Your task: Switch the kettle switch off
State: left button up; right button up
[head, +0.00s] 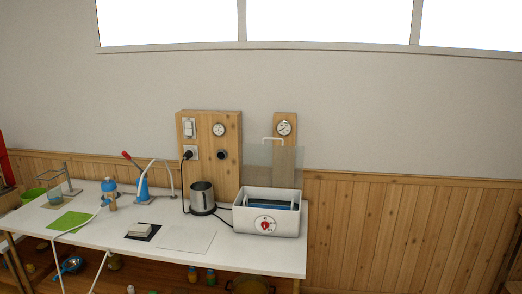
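A steel kettle (202,199) with a dark handle stands on the white table, in front of a wooden panel (228,165). A white switch plate (189,127) is at the upper left of that panel; its rocker position is too small to read. Below it, a black plug sits in a white socket (194,153), and a dark cord runs down from it towards the kettle. No separate switch on the kettle can be made out. Neither of my grippers is in view.
A white tub (266,213) with a red dial stands right of the kettle. A blue lever device (143,188), a blue bottle (109,190), a green mat (69,221) and a white block on a dark pad (141,231) are to the left.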

aim_at(188, 125)
jog(key=i+l+u, duration=0.35)
jog(key=i, duration=0.15)
jog(key=i+l+u, duration=0.25)
jog(key=i+u, duration=0.15)
jog(key=i+z, duration=0.1)
jog(key=z, duration=0.25)
jog(key=i+j+z, duration=0.1)
jog(key=z, duration=0.25)
jog(key=i+j+z, duration=0.1)
jog(key=z, duration=0.25)
jog(key=i+j+z, duration=0.2)
jog(key=i+j, duration=0.2)
jog(key=j, duration=0.25)
jog(key=i+j+z, duration=0.15)
jog(key=j, duration=0.2)
jog(key=i+j+z, duration=0.1)
jog(key=j, duration=0.3)
jog(key=i+j+z, duration=0.1)
jog(key=i+j, duration=0.15)
jog(key=j, duration=0.1)
